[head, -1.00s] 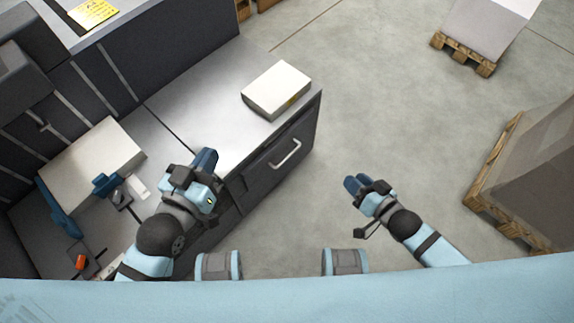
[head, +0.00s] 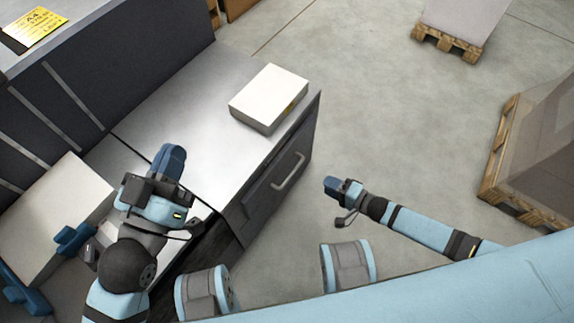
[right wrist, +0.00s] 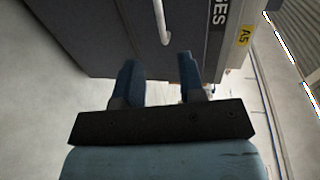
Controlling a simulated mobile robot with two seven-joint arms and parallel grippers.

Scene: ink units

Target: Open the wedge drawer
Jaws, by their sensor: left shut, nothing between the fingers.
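The dark drawer front (head: 262,197) is at the end of the grey cabinet in the head view, and it looks closed. Its pale bar handle (head: 289,170) also shows in the right wrist view (right wrist: 161,22). Beside it are a label ending in "GES" (right wrist: 218,16) and a yellow A5 tag (right wrist: 244,36). My right gripper (head: 331,185) is to the right of the handle, apart from it. In the right wrist view its blue fingers (right wrist: 160,82) are spread and empty, with the handle beyond the gap. My left gripper (head: 172,157) is shut and empty over the cabinet top.
A white box (head: 270,94) sits on the cabinet top (head: 190,115) above the drawer. A large pale block (head: 55,215) lies at the left. Wooden pallets with loads stand at the top right (head: 447,42) and right (head: 505,150). The floor before the drawer is clear.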

